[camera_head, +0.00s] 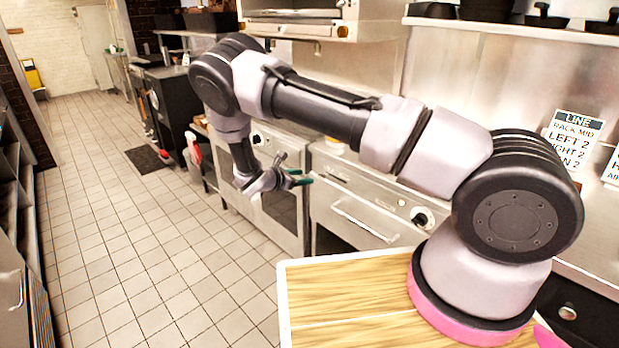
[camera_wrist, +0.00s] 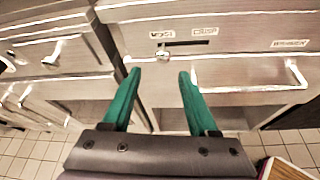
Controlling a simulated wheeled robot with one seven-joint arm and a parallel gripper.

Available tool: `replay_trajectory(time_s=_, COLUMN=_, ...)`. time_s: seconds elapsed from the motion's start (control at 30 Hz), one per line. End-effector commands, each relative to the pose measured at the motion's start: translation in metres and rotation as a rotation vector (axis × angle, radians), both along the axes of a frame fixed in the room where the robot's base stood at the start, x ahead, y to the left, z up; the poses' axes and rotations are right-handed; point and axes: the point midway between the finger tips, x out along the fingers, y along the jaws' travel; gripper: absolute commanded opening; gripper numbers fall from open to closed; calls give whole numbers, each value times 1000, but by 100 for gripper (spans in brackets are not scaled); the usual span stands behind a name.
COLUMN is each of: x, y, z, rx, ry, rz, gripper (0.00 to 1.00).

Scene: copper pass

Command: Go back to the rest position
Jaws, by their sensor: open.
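My gripper (camera_head: 296,177) has green fingers and hangs at the end of my bent arm, in front of the steel oven fronts. In the wrist view my gripper (camera_wrist: 157,75) is open with nothing between its fingers. Behind the fingertips in that view is a steel front (camera_wrist: 235,75) with a bar handle and small labels. I cannot tell whether the fingertips touch it; they look apart from it in the head view.
A steel oven (camera_head: 365,205) with a handle and knob stands behind my arm. A wooden-topped surface (camera_head: 345,285) lies at my base. A red-topped spray bottle (camera_head: 193,148) stands farther back. The tiled floor (camera_head: 150,230) at left is clear, with a dark mat (camera_head: 150,158) beyond.

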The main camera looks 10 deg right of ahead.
Motion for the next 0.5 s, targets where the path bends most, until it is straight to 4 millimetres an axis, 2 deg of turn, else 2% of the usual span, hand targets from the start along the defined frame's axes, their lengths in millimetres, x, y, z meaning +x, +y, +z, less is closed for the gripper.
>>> replay_trajectory(time_s=0.37, x=-4, y=4, z=2, rx=1, ry=0, rz=-1, gripper=60)
replay_trajectory(time_s=0.5, x=-3, y=-3, z=15, rx=38, ry=-12, rz=-44, gripper=60)
